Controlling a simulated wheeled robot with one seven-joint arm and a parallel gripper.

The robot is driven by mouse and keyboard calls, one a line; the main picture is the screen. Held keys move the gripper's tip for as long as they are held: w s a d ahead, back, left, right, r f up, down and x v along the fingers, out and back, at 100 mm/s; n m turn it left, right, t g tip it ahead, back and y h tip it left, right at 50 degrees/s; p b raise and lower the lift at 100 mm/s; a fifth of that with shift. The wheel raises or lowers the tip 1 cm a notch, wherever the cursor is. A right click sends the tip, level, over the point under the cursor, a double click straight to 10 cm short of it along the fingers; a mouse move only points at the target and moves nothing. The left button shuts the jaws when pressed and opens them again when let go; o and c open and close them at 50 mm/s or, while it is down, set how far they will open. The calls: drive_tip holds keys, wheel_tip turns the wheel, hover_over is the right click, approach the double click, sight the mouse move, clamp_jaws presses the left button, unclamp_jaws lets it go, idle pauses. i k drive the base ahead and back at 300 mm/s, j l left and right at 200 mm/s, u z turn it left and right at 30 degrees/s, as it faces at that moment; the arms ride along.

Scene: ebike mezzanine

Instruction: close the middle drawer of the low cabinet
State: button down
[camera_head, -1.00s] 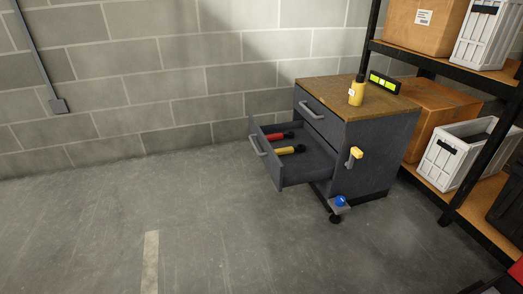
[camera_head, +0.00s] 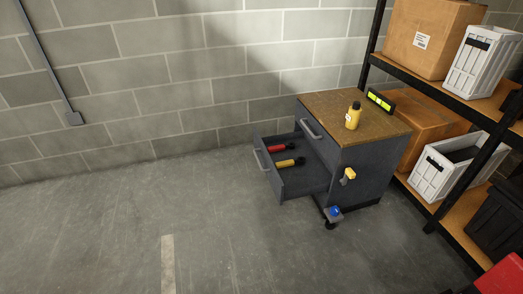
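The low cabinet (camera_head: 365,172) is dark grey with a brown wooden top and stands against the block wall. Its middle drawer (camera_head: 305,183) is pulled well out to the left, with a grey bar handle (camera_head: 261,160) on its front. A red-handled tool (camera_head: 277,149) and a yellow-handled tool (camera_head: 286,163) lie in the drawer. The top drawer (camera_head: 312,125) above it looks shut. What is below the open drawer is mostly hidden by it. My gripper is not in view.
A yellow bottle (camera_head: 353,117) and a green-and-black level (camera_head: 380,101) are on the cabinet top. A shelf rack (camera_head: 440,208) with boxes and crates stands right. Floor to the left is clear.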

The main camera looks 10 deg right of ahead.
sight(296, 181)
drive_tip(key=i+j+z, duration=0.15)
drive_tip(key=i+j, duration=0.25)
drive_tip(key=i, duration=0.4)
drive_tip(key=i+j+z, duration=0.1)
drive_tip(key=i+j, duration=0.4)
drive_tip(key=i, duration=0.25)
drive_tip(key=i+j+z, duration=0.15)
drive_tip(key=i+j, duration=0.45)
drive_tip(key=i, duration=0.1)
